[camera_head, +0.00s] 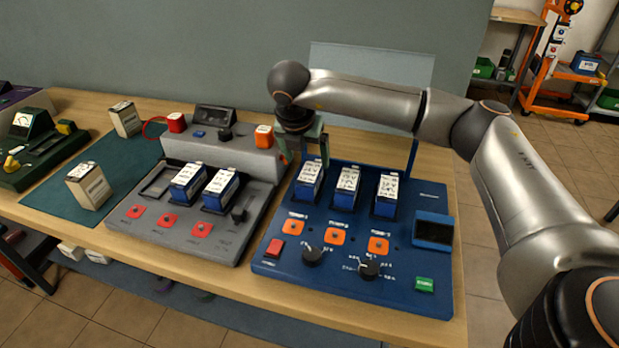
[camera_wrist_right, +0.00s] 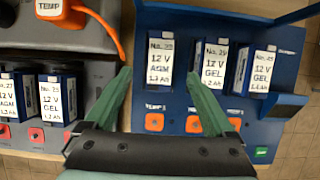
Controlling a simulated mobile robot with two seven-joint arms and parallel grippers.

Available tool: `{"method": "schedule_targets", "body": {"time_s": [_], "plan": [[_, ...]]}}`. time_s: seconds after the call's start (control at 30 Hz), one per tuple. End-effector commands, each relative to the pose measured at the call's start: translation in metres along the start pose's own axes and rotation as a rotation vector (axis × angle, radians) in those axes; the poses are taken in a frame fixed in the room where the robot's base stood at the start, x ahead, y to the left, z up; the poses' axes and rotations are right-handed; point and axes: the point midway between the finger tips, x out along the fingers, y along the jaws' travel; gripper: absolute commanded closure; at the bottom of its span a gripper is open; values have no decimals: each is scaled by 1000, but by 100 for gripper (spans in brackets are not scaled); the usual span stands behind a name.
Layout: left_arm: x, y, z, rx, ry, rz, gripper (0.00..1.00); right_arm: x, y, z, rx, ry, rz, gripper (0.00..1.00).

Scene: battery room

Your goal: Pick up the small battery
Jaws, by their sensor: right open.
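Several blue batteries with white labels are in view; I cannot tell which one the task calls small. Three stand in the blue station (camera_head: 330,275): a left one (camera_head: 309,180), a middle one (camera_head: 347,186) and a right one (camera_head: 388,193). Two more, a left one (camera_head: 188,182) and a right one (camera_head: 221,189), sit in the grey station (camera_head: 150,235). My right gripper (camera_head: 304,152) is open above the back of the blue station's left battery. In the right wrist view that battery, labelled 12 V AGM (camera_wrist_right: 159,62), shows between the green fingers. My left gripper is out of view.
Two pale boxy batteries, one at the back (camera_head: 125,119) and one nearer (camera_head: 89,186), stand on the green mat (camera_head: 50,197). An orange cable (camera_wrist_right: 105,28) runs close to the left finger in the wrist view. A dark green device (camera_head: 35,150) is at far left.

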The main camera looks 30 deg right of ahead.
Motion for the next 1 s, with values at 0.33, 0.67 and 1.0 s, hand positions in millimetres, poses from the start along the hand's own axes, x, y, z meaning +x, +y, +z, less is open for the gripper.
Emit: {"method": "schedule_targets", "body": {"time_s": [0.33,0.67,1.0], "plan": [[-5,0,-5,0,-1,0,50,34,-1,0,-2,2,0,11],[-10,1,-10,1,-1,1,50,74,-1,-1,-2,1,3,11],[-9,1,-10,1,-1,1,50,75,-1,-1,-2,1,3,25]]}}
